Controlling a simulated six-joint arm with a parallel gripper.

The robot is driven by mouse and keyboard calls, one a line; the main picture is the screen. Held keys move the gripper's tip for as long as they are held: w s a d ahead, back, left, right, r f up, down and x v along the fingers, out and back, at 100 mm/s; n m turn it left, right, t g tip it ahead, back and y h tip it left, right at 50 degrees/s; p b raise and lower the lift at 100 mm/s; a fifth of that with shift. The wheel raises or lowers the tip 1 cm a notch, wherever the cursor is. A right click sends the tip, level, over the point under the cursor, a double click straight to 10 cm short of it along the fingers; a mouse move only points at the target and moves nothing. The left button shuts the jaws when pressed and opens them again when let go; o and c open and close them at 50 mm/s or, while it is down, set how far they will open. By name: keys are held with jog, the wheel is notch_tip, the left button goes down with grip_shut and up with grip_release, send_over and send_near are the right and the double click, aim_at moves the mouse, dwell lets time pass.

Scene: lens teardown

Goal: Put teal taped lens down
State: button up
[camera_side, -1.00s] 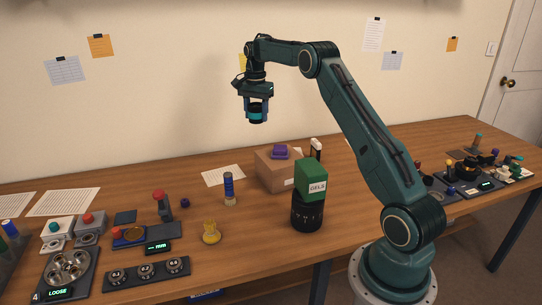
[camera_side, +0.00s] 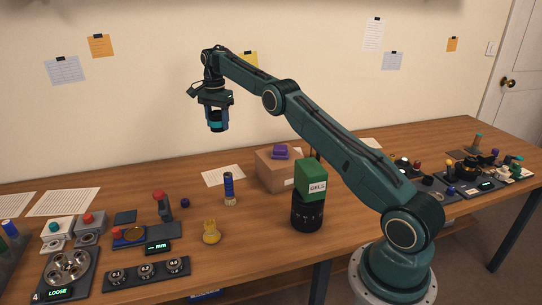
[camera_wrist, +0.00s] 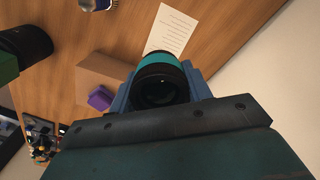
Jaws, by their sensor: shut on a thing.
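The teal taped lens (camera_side: 217,120) is a dark cylinder with a teal band. My gripper (camera_side: 214,116) is shut on it and holds it high above the table, in front of the wall. In the wrist view the lens (camera_wrist: 158,78) sits between the blue-grey fingers (camera_wrist: 160,92), its dark glass end facing the camera. The table (camera_side: 264,225) lies well below it. The far end of the lens is hidden in the wrist view.
Below stand a blue banded cylinder (camera_side: 229,188), a yellow piece (camera_side: 211,232) and a cardboard box (camera_side: 276,172) with a purple block (camera_side: 280,152). A green box (camera_side: 311,178) sits on a black lens (camera_side: 307,212). Devices crowd the left; a paper sheet (camera_side: 223,175) lies flat.

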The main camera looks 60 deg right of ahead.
notch_tip(320, 180, down, 20)
dwell(1.2)
jog(key=shift+f, duration=0.1)
jog(key=o, duration=1.1)
jog(key=shift+c, duration=0.2)
notch_tip(320, 180, up, 12)
dwell(0.6)
